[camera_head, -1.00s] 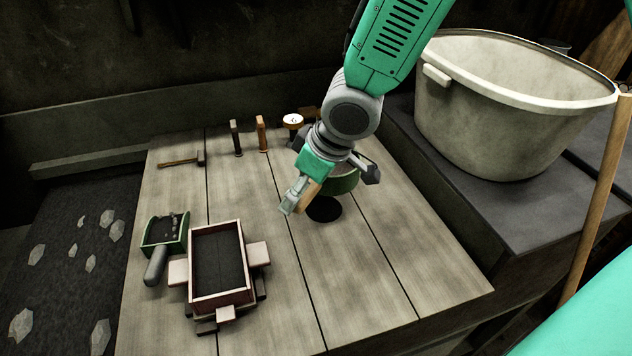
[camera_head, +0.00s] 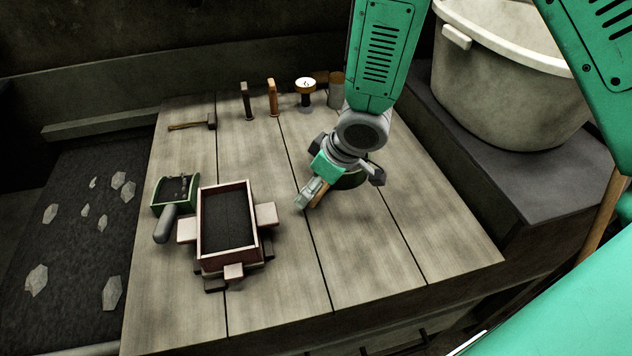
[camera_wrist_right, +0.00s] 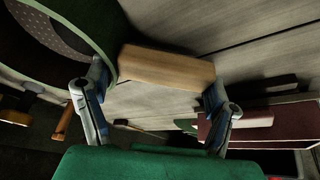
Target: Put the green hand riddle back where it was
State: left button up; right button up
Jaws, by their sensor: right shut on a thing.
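My right gripper (camera_head: 318,192) is shut on the wooden handle of the green hand riddle (camera_head: 352,181). The riddle is round with a green rim and is mostly hidden behind my wrist in the head view. It is at or just above the right half of the wooden table; I cannot tell whether it touches. In the right wrist view, the handle (camera_wrist_right: 165,67) lies across between the fingers. The riddle's rim and mesh (camera_wrist_right: 62,25) fill the upper left there. My left gripper is not in view.
On the table (camera_head: 400,260) are a moulding box (camera_head: 254,250), a green scoop (camera_head: 166,222) and a hammer (camera_head: 190,125). Several upright tools, including a white-topped one (camera_head: 305,83), stand at the back. A large pale tub (camera_head: 500,90) is at the right. The table's front right is clear.

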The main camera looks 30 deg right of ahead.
jog(key=o, duration=1.2)
jog(key=shift+d, duration=0.15)
jog(key=shift+c, duration=0.2)
jog(key=o, duration=0.4)
jog(key=shift+s+d, duration=0.1)
jog(key=shift+r, duration=0.2)
jog(key=p+v, duration=0.2)
jog(key=v, duration=0.9)
jog(key=shift+s+r, duration=0.15)
jog(key=shift+r, duration=0.15)
